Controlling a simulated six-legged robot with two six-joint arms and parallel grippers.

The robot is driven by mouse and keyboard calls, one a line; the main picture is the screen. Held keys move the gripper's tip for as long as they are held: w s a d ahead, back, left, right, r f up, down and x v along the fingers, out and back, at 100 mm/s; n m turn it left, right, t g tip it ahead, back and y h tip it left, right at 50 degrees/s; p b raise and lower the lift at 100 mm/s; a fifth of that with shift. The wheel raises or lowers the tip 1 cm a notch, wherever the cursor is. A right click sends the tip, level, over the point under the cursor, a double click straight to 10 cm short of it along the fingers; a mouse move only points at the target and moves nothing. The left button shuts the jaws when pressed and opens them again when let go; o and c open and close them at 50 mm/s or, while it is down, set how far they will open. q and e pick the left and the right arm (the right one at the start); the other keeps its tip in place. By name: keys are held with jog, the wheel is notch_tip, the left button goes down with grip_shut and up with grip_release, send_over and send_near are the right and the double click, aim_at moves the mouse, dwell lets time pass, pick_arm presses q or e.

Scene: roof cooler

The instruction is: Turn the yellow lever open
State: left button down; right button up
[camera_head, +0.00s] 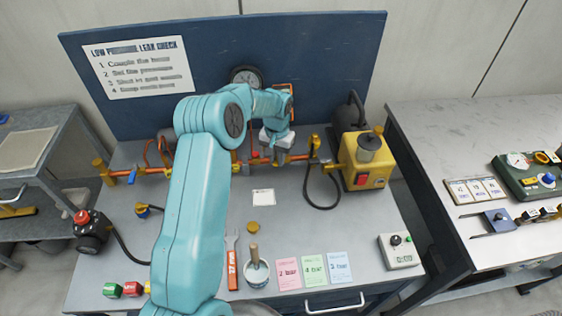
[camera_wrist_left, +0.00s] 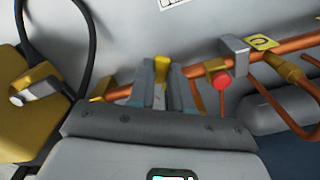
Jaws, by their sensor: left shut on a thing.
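My left gripper (camera_head: 278,143) is at the copper pipe along the foot of the blue back panel. In the left wrist view its two grey fingers (camera_wrist_left: 160,88) are shut on the yellow lever (camera_wrist_left: 161,65), whose yellow end shows between and just past the fingertips. The rest of the lever is hidden by the fingers, and I cannot tell its exact angle to the pipe. The copper pipe (camera_wrist_left: 287,46) runs behind the fingers. In the head view the gripper hides the held lever. My right gripper is not in view.
A red knob (camera_wrist_left: 221,80) sits beside the fingers. A yellow pump (camera_head: 364,160) with a black hose (camera_head: 311,190) stands to the right. A blue valve handle (camera_head: 132,177) is on the pipe's left. Cards, a cup (camera_head: 255,271) and an orange wrench (camera_head: 232,262) lie on the bench front.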

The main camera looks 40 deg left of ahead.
pick_arm(q)
jog(key=shift+w+a+r+m+b, duration=0.1)
jog(key=shift+a+m+b, duration=0.5)
jog(key=shift+m, duration=1.3)
jog(key=shift+w+a+r+m+b, duration=0.15)
jog(key=shift+a+m, duration=0.8)
jog(key=shift+m, duration=0.95)
jog(key=shift+w+a+m+b, duration=0.1)
jog(key=shift+a+m+b, duration=0.15)
jog(key=shift+a+m, duration=1.1)
jog(key=shift+d+m, duration=0.5)
jog(key=shift+m, duration=0.15)
jog(key=c, duration=1.2)
grip_release()
jog(key=shift+o, duration=0.8)
jog(key=shift+s+d, duration=0.1)
jog(key=shift+s, duration=0.05)
